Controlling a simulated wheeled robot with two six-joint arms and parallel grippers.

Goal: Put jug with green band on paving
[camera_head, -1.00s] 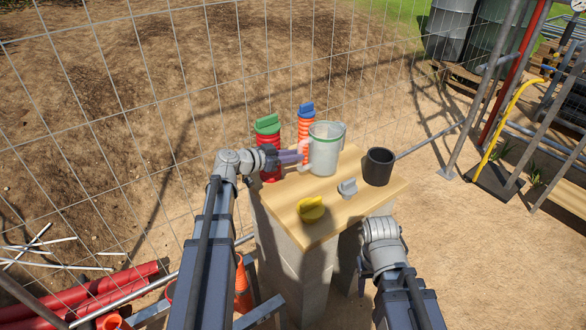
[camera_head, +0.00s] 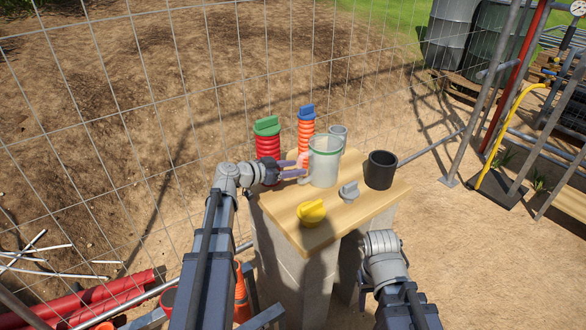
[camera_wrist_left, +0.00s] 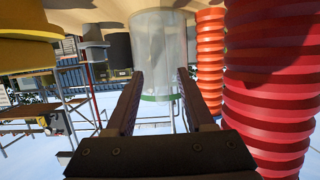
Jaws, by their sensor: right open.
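The clear jug with the green band (camera_head: 323,170) stands upright on the wooden board (camera_head: 352,209), with its handle toward my left gripper. My left gripper (camera_head: 303,167) is open, its two fingers spread at the handle side of the jug. In the left wrist view, which looks upside down, the jug (camera_wrist_left: 158,50) shows between and beyond the spread fingertips (camera_wrist_left: 159,75), its green band toward the bottom. I cannot tell whether a finger touches it. My right gripper (camera_head: 364,291) is low in front of the board, open and empty, mostly hidden by its own arm.
Another clear vessel (camera_head: 338,134) stands behind the jug. A black cup (camera_head: 381,170), a grey item (camera_head: 348,192) and a yellow item (camera_head: 311,212) share the board. A red ribbed bottle with green top (camera_head: 267,142) and an orange one with blue top (camera_head: 306,132) stand close behind my gripper.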

